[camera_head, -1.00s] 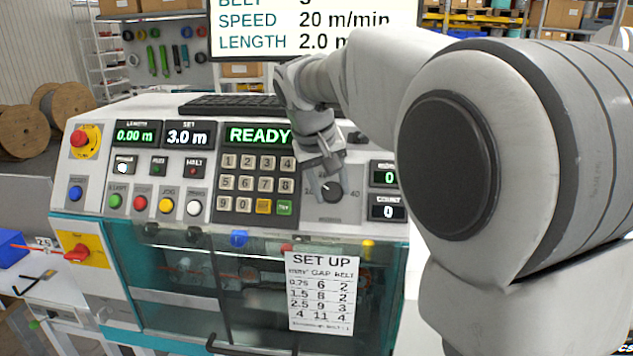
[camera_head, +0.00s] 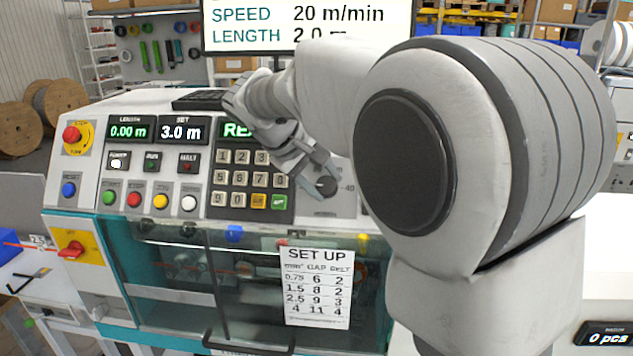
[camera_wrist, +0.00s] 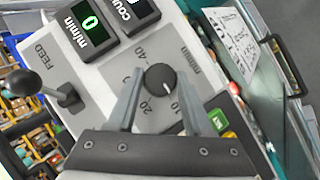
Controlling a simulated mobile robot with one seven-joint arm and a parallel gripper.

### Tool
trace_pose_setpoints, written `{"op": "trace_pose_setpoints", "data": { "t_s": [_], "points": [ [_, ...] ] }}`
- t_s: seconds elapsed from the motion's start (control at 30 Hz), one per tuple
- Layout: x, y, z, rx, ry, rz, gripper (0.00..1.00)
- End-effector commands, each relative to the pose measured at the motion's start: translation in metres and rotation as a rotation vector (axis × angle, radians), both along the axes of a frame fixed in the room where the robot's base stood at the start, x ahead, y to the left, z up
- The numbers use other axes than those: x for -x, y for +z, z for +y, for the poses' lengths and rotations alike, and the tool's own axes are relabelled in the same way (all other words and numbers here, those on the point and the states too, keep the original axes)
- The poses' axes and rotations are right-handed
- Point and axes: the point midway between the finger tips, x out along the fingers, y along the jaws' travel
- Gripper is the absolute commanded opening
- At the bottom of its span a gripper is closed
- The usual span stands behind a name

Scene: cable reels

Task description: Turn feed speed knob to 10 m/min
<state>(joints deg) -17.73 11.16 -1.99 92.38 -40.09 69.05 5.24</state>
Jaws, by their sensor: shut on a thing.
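The feed speed knob (camera_head: 326,186) is a dark round knob on the right of the machine's sloped panel. In the wrist view the knob (camera_wrist: 160,80) has a white pointer mark toward its lower right, on the side of the 10 label; 20 and 40 are also printed around it. My gripper (camera_wrist: 160,72) has one finger on each side of the knob and is shut on it. In the head view my gripper (camera_head: 321,184) reaches the knob from the upper left. The green m/min readout (camera_wrist: 90,22) shows 0.
The keypad (camera_head: 248,180) lies just left of the knob. A lever with a black ball (camera_wrist: 30,84) stands near it in the wrist view. The screen (camera_head: 300,25) reads speed 20 m/min. A set-up sheet (camera_head: 317,287) hangs on the clear cover below.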

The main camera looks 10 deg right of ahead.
Motion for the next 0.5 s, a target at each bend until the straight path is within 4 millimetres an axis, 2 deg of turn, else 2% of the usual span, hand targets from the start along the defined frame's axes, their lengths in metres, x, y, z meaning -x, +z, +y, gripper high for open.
{"op": "trace_pose_setpoints", "data": {
  "t_s": [0.33, 0.37, 0.5],
  "points": [
    [-0.0004, 0.0007, 0.0005, 0.003, 0.005, 0.0, 0.0],
    [-0.0004, 0.0007, 0.0005, 0.003, 0.005, 0.0, 0.54],
    [-0.0002, 0.0005, 0.0004, 0.003, 0.004, 0.0, 0.79]
  ]
}}
